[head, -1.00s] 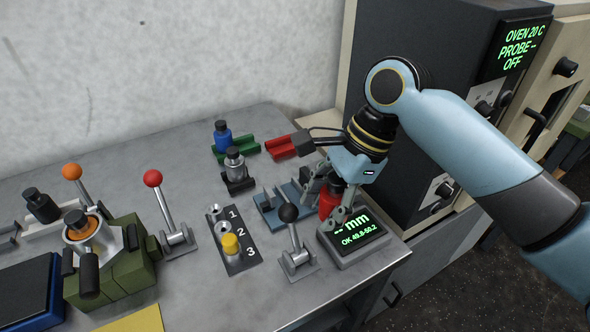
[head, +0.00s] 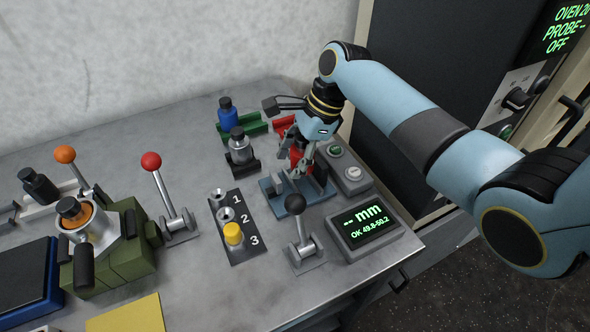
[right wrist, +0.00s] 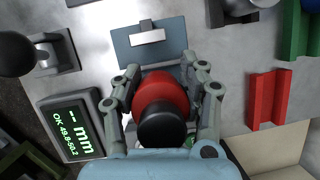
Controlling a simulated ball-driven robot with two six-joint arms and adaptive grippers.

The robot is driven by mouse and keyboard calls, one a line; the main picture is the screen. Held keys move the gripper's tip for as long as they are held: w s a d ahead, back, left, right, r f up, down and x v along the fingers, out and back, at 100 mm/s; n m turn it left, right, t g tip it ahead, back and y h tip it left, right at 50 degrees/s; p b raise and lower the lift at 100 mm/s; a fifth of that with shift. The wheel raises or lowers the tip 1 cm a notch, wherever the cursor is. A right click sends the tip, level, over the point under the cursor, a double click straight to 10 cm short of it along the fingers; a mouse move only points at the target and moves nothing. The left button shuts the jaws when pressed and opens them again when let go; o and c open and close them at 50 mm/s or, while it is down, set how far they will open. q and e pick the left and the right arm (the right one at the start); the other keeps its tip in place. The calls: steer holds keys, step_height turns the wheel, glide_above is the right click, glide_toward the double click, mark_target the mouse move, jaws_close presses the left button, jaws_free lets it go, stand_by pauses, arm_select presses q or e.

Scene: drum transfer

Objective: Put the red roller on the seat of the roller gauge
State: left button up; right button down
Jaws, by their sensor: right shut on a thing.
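The red roller (head: 296,157), with a black knob, is held between the fingers of my right gripper (head: 301,169). In the right wrist view the red roller (right wrist: 163,90) sits upright between the two fingers, its black knob toward the camera. The roller gauge (head: 272,198) is a blue base with grey upright parts. The gripper and roller are over it, toward its back. In the right wrist view the blue base (right wrist: 126,46) and a pale block show just beyond the roller. The fingers hide the roller's lower end, so I cannot tell whether it touches the seat.
The gauge display (head: 365,222) shows dashes for mm. A black-knobbed lever (head: 298,225) stands in front of the gauge. A silver roller (head: 238,144) and blue roller (head: 228,114) stand at left behind. A button box (head: 351,175) is close right, and the red holder (right wrist: 268,97) lies beside.

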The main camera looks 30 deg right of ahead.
step_height(320, 180, down, 3)
steer(key=shift+r, duration=0.1)
steer(key=shift+f, duration=0.3)
steer(key=shift+s, duration=0.1)
steer(key=c, duration=0.7)
jaws_free()
arm_select(q)
steer(key=shift+s+a, duration=0.15)
steer(key=shift+s, duration=0.5)
steer(key=shift+w+r, duration=0.15)
steer(key=shift+r, duration=0.15)
arm_select(e)
steer(key=v, duration=1.2)
